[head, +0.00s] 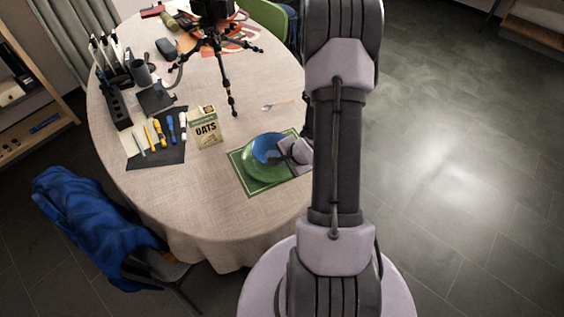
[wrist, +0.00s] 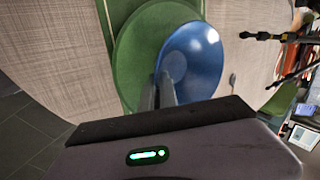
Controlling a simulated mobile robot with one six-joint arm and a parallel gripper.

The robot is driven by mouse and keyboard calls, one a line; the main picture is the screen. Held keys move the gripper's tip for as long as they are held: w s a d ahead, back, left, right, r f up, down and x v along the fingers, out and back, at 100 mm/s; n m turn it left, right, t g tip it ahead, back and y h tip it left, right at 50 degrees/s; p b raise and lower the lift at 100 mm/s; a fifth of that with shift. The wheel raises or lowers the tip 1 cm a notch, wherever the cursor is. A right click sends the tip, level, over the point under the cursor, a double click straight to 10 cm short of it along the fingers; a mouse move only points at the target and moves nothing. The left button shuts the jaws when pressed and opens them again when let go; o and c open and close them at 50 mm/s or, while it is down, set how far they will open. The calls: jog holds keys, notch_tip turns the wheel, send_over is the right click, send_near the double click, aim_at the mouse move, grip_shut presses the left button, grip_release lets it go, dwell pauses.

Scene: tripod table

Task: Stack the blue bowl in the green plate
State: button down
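The blue bowl (head: 267,146) is over the back part of the green plate (head: 262,174) in the head view, off the plate's centre. In the wrist view the bowl (wrist: 196,62) overlaps the right side of the plate (wrist: 136,50). My gripper (head: 290,155) is at the bowl's right side in the head view. In the wrist view its two fingers (wrist: 158,90) are close together at the bowl's near rim and look shut on it. I cannot tell whether the bowl's bottom touches the plate.
The plate lies on a green placemat (head: 249,184) near the table's edge. An oats box (head: 206,130) stands to its left, with a spoon (head: 268,106) behind. A black tripod (head: 222,70) stands farther back. Markers on a dark mat (head: 158,153) lie left.

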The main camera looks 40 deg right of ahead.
jog(key=shift+f, duration=0.25)
jog(key=c, duration=1.6)
grip_release()
jog(key=shift+c, duration=0.2)
